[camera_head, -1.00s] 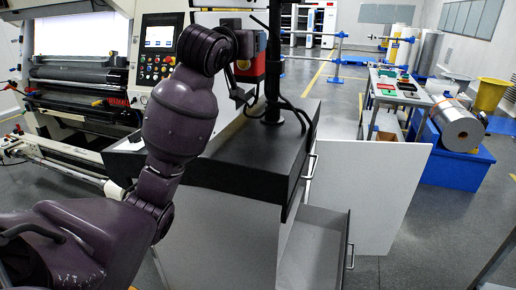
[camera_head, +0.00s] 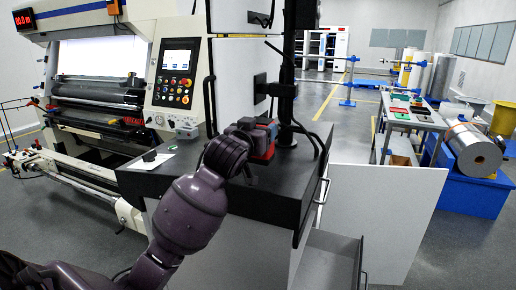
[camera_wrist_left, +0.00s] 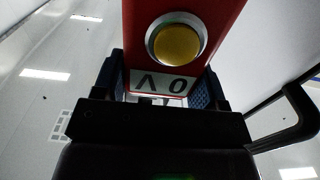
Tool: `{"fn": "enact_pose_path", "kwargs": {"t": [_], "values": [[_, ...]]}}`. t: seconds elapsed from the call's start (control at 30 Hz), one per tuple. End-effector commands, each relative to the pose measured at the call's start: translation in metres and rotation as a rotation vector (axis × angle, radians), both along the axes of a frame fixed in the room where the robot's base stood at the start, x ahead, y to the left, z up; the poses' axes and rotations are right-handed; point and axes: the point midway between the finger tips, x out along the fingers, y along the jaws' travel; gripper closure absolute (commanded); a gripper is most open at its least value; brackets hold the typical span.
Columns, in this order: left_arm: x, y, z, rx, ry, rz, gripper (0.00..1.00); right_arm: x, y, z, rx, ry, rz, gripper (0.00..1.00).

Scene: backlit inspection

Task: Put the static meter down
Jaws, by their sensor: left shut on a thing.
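The static meter (camera_head: 263,143) is a red and dark box just above or on the black cabinet top (camera_head: 240,187), beside the black post. I cannot tell if its base touches the top. In the left wrist view the meter (camera_wrist_left: 188,12) shows a red face, a round yellow button and a white label reading "0 V" upside down. My left gripper (camera_wrist_left: 162,88) is shut on it, with a blue-padded finger on each side. In the head view my dark wrist hides part of the meter and most of the gripper. My right gripper is not in view.
The black post (camera_head: 287,75) with cables stands close to the meter's right. A white card with a small black item (camera_head: 150,160) lies at the top's left. An open drawer (camera_head: 330,262) juts out below right. The machine's control panel (camera_head: 175,75) stands behind.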

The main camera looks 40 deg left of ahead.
Motion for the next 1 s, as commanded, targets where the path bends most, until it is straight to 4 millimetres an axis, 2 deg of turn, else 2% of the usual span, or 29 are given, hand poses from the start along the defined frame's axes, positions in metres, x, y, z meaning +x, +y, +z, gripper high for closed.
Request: {"fn": "enact_pose_path", "kwargs": {"t": [0.17,0.43,0.9,0.93,1.0], "values": [[0.0,0.0,-0.012,0.0,0.0,-0.001,0.64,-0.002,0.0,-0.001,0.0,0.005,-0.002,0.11],[0.0,0.0,-0.045,0.0,0.001,0.0,0.64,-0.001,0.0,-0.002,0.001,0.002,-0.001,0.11],[0.0,0.0,-0.05,0.0,-0.001,-0.001,0.64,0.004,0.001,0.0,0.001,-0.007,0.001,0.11],[0.0,0.0,-0.05,0.001,0.0,0.0,0.3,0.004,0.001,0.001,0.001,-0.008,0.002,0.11],[0.0,0.0,-0.05,0.001,0.0,0.0,0.19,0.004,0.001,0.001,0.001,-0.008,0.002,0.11]]}}
